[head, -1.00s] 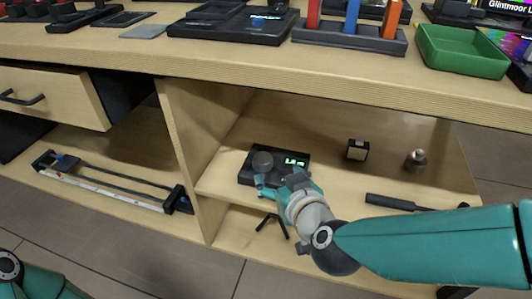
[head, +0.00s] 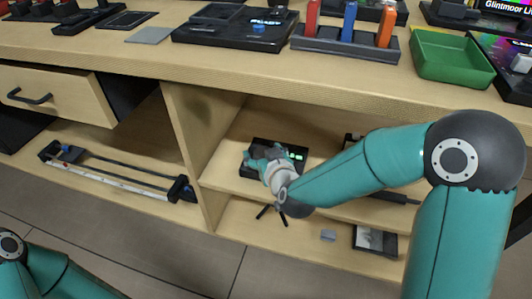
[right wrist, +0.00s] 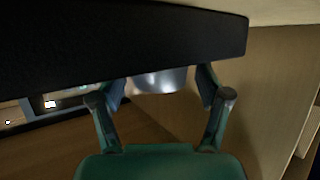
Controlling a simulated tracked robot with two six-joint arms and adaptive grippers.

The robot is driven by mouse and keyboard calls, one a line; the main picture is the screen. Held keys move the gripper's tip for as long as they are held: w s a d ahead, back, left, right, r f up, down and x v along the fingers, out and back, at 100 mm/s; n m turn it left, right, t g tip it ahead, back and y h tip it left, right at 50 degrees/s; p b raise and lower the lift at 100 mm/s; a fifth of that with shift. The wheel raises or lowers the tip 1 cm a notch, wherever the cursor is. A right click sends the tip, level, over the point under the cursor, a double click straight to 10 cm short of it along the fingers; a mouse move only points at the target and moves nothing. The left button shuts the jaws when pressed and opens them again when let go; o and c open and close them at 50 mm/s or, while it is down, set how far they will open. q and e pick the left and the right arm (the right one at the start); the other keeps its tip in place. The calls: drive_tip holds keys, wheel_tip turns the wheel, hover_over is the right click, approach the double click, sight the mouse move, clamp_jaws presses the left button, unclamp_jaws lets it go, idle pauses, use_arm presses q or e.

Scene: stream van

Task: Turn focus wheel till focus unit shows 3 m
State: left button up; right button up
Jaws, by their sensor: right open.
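The focus unit (head: 298,150) is a black box with a small green-lit display, on the upper shelf of the open compartment in the head view. Its digits are too small and partly covered to read. My right gripper (head: 252,160) is at the unit's left part and hides the focus wheel there. In the right wrist view, a rounded grey piece (right wrist: 160,80), apparently the wheel, shows between the fingertips of my open right gripper (right wrist: 160,88). A dark slab (right wrist: 120,45), apparently the unit's body, spans the top. I cannot tell whether the fingers touch the wheel. My left gripper is out of view.
The wooden desk top (head: 230,62) overhangs the shelf, and an upright panel (head: 190,130) stands left of the unit. A small tripod (head: 270,213), a grey block (head: 328,235) and a dark tray (head: 375,242) lie below. A slider rail (head: 120,180) lies at left.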

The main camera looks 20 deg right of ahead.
drive_tip(key=shift+w, duration=0.1)
drive_tip(key=c, duration=1.2)
drive_tip(key=shift+o, duration=0.2)
drive_tip(key=shift+a+r+m+h+p, duration=0.15)
drive_tip(key=shift+m+h+p, duration=0.65)
drive_tip(key=shift+h, duration=0.1)
drive_tip(key=shift+m+g+h+p, duration=0.3)
drive_tip(key=shift+m+h+p, duration=0.2)
drive_tip(key=shift+m+h, duration=0.4)
drive_tip(key=shift+h, duration=0.2)
drive_tip(key=o, duration=1.2)
drive_tip(key=shift+c, duration=0.2)
